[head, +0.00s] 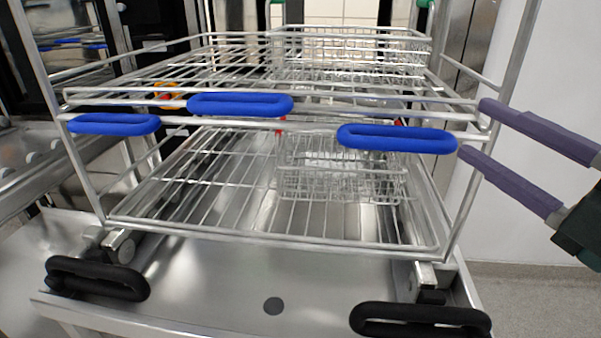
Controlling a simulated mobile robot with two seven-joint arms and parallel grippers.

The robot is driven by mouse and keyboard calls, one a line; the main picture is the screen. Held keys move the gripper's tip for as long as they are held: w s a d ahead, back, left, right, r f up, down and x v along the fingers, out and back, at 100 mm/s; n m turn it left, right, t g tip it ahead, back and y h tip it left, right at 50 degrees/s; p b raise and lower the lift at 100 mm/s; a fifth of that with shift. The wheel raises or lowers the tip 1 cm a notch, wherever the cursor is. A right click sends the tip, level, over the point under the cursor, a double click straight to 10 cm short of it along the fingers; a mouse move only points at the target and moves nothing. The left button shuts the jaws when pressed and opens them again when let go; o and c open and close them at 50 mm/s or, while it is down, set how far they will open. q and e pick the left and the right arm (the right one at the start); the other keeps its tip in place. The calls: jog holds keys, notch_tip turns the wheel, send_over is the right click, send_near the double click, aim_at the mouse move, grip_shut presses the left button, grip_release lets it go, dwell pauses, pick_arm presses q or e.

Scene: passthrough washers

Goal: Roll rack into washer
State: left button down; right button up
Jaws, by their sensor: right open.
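The wire rack (270,241) has two levels and stands on a steel trolley top (215,285). Blue loop handles sit along its front: left (114,124), middle (240,104) and right (397,138). Wire baskets (340,170) are inside the rack. My right gripper (472,128) has long purple fingers and comes in from the right. Its fingers are apart, with tips at the rack's front right post, just right of the right blue handle. I cannot tell whether they touch it. My left gripper is not in view. I cannot clearly identify the washer opening.
Black loop handles stand at the trolley's front left (97,278) and front right (420,320). Steel equipment (30,155) is close on the left. A pale wall (560,70) is on the right, with open floor (540,295) below it.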

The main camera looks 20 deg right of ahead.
aim_at(409, 150)
notch_tip(409, 150, down, 4)
jog(key=s+a+f+n+y+b, duration=0.1)
jog(key=n+y+b, duration=0.1)
jog(key=n, duration=0.1)
jog(key=shift+y, duration=0.5)
jog(key=x, duration=0.3)
jog(key=p+x, duration=0.1)
jog(key=x, duration=0.6)
jog(key=shift+s+a+r, duration=0.1)
jog(key=shift+s+a, duration=0.05)
jog(key=shift+a, duration=0.15)
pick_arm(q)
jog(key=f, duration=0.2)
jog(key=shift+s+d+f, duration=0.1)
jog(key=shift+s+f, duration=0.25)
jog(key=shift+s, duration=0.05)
pick_arm(e)
grip_shut()
